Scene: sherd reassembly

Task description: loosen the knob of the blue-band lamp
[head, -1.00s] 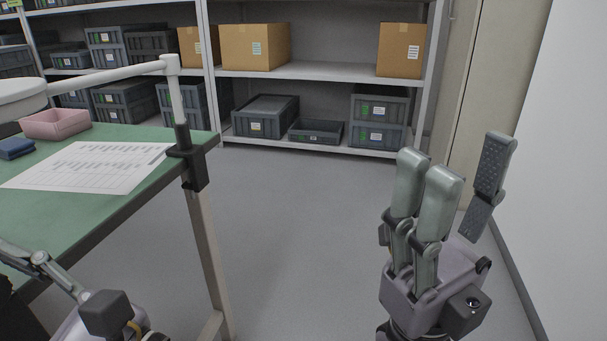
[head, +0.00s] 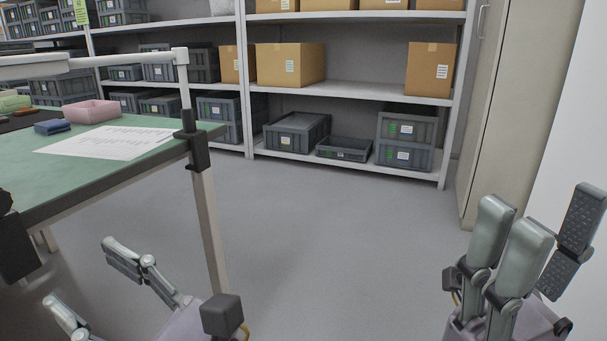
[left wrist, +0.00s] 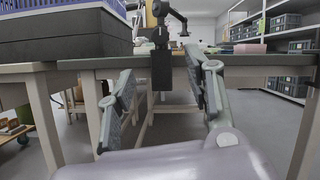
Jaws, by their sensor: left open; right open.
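A white-armed lamp (head: 184,85) stands at the table's right corner, its post in a black clamp (head: 196,143); no blue band shows on it. A second black clamp (head: 15,245) is cut off at the left of the head view. In the left wrist view a black clamp (left wrist: 161,68) hangs on the table edge with a dark jointed arm above; I cannot tell which lamp has the blue band. My left gripper (head: 95,285) is open and empty below the table edge; its fingers (left wrist: 160,95) frame that clamp. My right gripper (head: 540,245) is open and empty, far right.
The green table (head: 90,180) bears a paper sheet (head: 105,143), a pink tray (head: 92,111) and a blue item (head: 52,127). A table leg (head: 209,235) stands right of my left gripper. Shelves (head: 350,90) line the back. The middle floor (head: 330,240) is clear.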

